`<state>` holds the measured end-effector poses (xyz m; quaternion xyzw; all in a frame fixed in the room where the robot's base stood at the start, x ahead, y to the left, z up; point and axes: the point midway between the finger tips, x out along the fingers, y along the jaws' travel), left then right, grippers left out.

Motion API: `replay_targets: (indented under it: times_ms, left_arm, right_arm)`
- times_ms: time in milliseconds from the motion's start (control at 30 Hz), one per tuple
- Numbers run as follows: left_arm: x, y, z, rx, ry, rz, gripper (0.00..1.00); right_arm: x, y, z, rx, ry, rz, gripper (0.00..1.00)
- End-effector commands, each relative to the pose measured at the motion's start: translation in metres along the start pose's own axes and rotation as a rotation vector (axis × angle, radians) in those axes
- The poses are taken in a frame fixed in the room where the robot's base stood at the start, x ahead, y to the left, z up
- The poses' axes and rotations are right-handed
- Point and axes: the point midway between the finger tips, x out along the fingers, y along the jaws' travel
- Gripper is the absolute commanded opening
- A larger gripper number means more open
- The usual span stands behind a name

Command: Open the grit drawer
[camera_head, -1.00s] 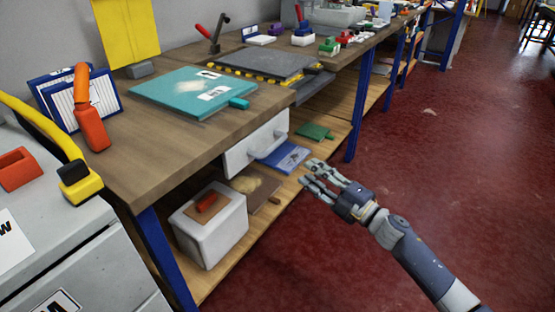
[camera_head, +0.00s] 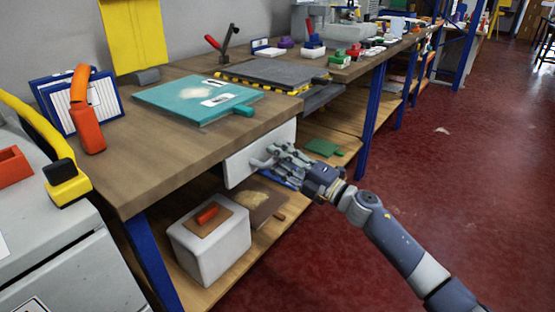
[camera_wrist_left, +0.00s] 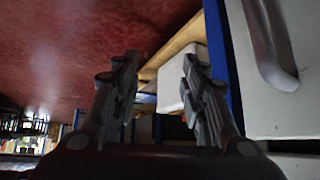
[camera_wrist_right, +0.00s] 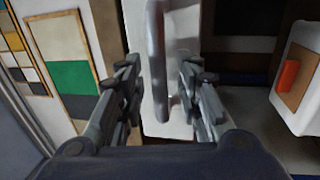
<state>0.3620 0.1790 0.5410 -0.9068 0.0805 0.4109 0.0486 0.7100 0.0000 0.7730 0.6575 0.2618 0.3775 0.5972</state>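The white grit drawer (camera_head: 240,166) sits under the front edge of the wooden workbench and looks shut. Its bar handle (camera_head: 257,163) is partly hidden by my right gripper (camera_head: 276,157), which reaches in from the right. In the right wrist view my right gripper (camera_wrist_right: 160,72) is open, and the handle (camera_wrist_right: 156,50) stands upright in the picture between its two fingers, with gaps on both sides. The drawer front (camera_wrist_right: 180,22) lies behind it. My left gripper (camera_wrist_left: 160,80) is open and empty in the left wrist view and is outside the head view.
A teal board (camera_head: 190,98) and a dark grey slab (camera_head: 268,72) lie on the workbench (camera_head: 150,160). A grey cabinet (camera_head: 70,255) is at the left. Red floor (camera_head: 480,190) is clear at the right.

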Motion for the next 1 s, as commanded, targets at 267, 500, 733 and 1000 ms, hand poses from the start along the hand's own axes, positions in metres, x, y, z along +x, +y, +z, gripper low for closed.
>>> replay_targets:
  times_ms: [267,500,733,1000]
  left_arm:
    - [0.001,0.001,-0.007,0.001,0.032,0.002,0.4]
    - [0.001,0.001,-0.007,0.001,0.031,0.002,0.4]
    - [0.001,0.001,-0.007,0.001,0.03,0.002,0.4]
    - [-0.005,-0.002,0.014,-0.002,-0.067,-0.004,0.4]
  right_arm:
    - [0.008,0.0,0.0,0.0,0.0,-0.001,0.33]
    - [0.007,0.0,0.0,0.0,0.0,0.0,0.05]
    - [0.007,0.0,0.0,0.0,0.0,-0.001,0.0]
    - [-0.003,0.002,0.001,0.0,-0.001,-0.002,0.0]
